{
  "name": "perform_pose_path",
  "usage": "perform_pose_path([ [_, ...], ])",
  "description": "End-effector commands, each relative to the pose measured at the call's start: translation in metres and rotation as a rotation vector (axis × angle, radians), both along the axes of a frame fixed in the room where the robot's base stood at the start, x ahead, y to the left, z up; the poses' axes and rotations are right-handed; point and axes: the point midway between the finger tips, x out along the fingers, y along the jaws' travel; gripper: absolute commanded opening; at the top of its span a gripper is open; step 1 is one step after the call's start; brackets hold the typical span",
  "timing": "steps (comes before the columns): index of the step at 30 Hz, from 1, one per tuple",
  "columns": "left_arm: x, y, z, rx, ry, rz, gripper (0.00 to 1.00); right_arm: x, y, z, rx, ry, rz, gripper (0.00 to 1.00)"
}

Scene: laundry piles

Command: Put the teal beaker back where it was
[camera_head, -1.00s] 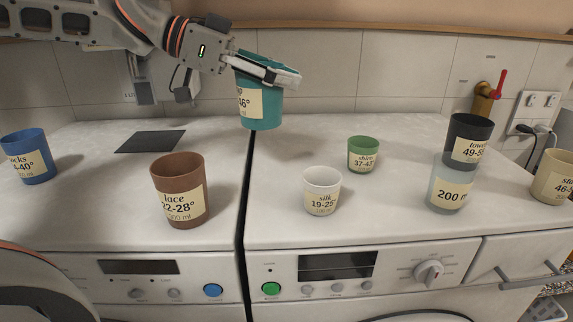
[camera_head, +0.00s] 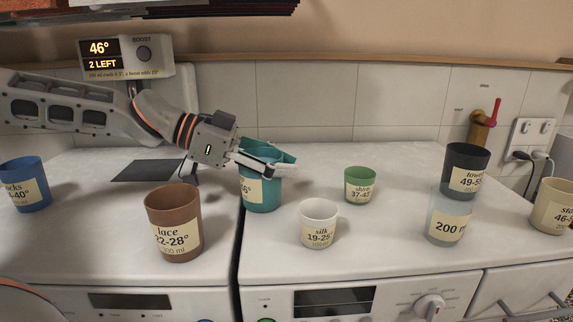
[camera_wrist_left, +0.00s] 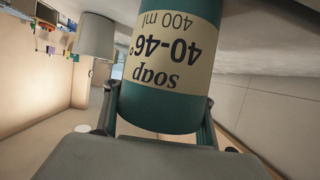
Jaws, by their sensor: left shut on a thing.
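The teal beaker (camera_head: 264,198) is upright at the right of the seam between the two machine tops. Whether its base touches the top or hangs just above it I cannot tell. My left gripper (camera_head: 268,163) is shut on its upper part near the rim. In the left wrist view the teal beaker (camera_wrist_left: 160,112) sits between the fingers, its label upside down in the picture and reading soap, 40-46°, 400 ml. My right gripper is not in view.
A brown beaker (camera_head: 174,225) stands front left, a white one (camera_head: 318,224) front right, and a green one (camera_head: 360,185) behind it. A dark mat (camera_head: 150,171) lies bare at back left.

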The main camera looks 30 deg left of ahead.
Motion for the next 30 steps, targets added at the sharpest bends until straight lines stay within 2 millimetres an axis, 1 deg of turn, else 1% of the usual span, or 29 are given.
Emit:
perform_pose_path([
  [6, 0.0003, -0.0003, 0.0015, 0.000, -0.004, 0.000, 0.23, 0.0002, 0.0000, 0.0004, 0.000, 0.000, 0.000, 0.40],
  [11, 0.0003, -0.0002, -0.0026, -0.001, -0.003, 0.000, 0.23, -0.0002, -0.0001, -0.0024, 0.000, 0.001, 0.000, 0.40],
  [12, 0.0002, -0.0001, -0.0027, 0.000, -0.002, 0.000, 0.54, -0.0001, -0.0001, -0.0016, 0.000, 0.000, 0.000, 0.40],
  [14, 0.0002, -0.0001, -0.0025, 0.000, -0.002, 0.000, 0.70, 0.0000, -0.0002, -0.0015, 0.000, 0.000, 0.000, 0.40],
  [15, 0.0002, -0.0001, -0.0025, 0.000, -0.002, 0.000, 0.71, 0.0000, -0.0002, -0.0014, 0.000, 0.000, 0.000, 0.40],
  [23, 0.0002, -0.0001, -0.0022, 0.000, -0.002, 0.000, 0.71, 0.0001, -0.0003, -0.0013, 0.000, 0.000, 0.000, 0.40],
  [26, 0.0002, -0.0001, 0.0014, 0.001, -0.003, 0.000, 0.71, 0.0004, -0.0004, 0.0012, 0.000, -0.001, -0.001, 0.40],
  [30, -0.0038, 0.0068, 0.0054, 0.000, -0.004, 0.001, 0.71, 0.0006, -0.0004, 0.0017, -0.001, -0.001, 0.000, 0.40],
])
